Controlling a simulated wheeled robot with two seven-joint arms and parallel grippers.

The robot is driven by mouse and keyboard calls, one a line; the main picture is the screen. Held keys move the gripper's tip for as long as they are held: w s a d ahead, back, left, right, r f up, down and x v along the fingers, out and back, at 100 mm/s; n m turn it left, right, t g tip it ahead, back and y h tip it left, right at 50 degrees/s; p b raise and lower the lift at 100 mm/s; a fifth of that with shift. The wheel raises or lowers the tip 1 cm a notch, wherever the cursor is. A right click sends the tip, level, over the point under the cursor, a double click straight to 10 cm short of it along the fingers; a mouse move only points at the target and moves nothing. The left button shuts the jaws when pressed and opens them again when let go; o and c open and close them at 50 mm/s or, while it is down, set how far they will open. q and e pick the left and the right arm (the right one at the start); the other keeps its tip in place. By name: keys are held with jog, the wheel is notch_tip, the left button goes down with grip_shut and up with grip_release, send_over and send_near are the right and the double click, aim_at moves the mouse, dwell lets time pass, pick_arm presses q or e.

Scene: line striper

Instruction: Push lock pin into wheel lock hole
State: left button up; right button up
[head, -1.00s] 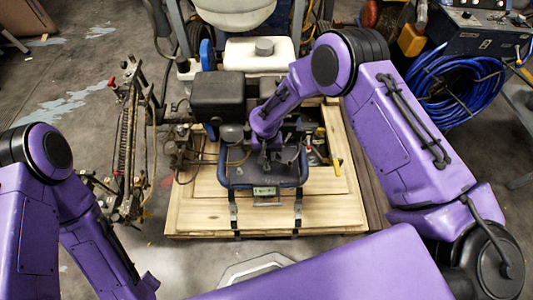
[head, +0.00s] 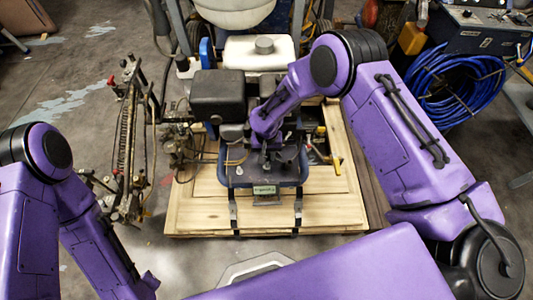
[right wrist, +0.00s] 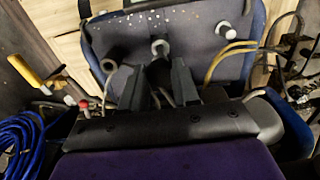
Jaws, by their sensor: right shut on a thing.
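My right gripper (head: 263,152) is down at the dark blue tray-like panel (head: 235,180) of the line striper. In the right wrist view its two dark fingers (right wrist: 156,75) are shut on a dark, narrow piece between them, taken as the lock pin (right wrist: 158,72). The pin is mostly hidden by the fingers. I cannot tell the wheel lock hole or how deep the pin sits. My left arm is at the lower left of the head view, its gripper out of the picture.
The machine stands on a wooden pallet (head: 200,210). A black box (head: 217,90) and white tank (head: 260,53) are close to my right gripper. A yellow-handled lever (head: 337,165) is right of the panel. A blue hose coil (head: 455,88) lies farther right.

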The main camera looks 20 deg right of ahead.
jog(key=shift+f+b, duration=1.4)
jog(key=shift+f, duration=0.7)
jog(key=o, duration=1.4)
jog(key=shift+c, duration=0.2)
jog(key=shift+r, duration=0.15)
notch_tip(320, 180, up, 7)
jog(key=p, duration=0.6)
